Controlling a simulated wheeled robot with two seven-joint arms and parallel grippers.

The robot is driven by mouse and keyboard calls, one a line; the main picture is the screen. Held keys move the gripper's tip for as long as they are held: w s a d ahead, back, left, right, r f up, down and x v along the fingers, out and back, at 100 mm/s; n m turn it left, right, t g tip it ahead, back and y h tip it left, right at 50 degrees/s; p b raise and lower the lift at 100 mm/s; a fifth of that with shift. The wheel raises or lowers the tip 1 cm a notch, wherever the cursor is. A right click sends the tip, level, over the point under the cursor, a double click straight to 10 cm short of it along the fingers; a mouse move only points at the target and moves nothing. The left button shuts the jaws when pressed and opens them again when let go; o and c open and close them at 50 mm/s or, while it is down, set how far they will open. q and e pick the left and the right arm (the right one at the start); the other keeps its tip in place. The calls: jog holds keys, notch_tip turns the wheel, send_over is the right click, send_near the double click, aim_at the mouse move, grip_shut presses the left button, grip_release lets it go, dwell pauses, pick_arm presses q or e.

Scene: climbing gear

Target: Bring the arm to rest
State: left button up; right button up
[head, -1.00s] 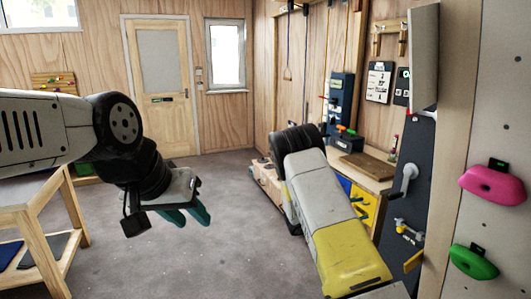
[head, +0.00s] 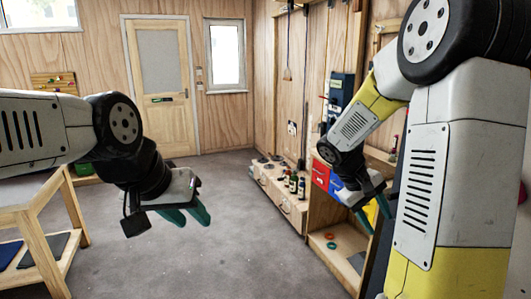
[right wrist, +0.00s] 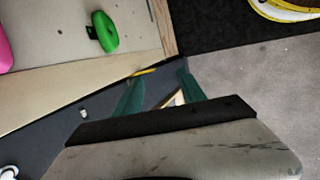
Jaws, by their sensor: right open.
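My right arm is folded up at the right of the head view, with its forearm reaching down and left. My right gripper (head: 376,215) hangs at its end in front of the wooden shelf unit. In the right wrist view its green fingers (right wrist: 161,76) are apart with no object held between them. My left gripper (head: 197,222) hangs over the open floor at the left, its green fingers slightly apart and empty.
A wooden bench (head: 42,222) stands at the left. Along the right wall are a low wooden cabinet (head: 278,196) with bottles on top and an open shelf unit (head: 322,262). A green climbing hold (right wrist: 105,31) is on a panel near the right gripper. The middle floor (head: 240,235) is clear.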

jog(key=s+a+r+m+t+y, duration=0.1)
jog(key=s+a+r+t+y, duration=0.2)
jog(key=s+a, duration=0.4)
jog(key=s+a+r+m+t+y, duration=0.2)
jog(key=s+a+r+y, duration=0.3)
jog(key=s+a+r, duration=0.3)
jog(key=shift+t+y, duration=0.3)
jog(key=shift+t, duration=0.2)
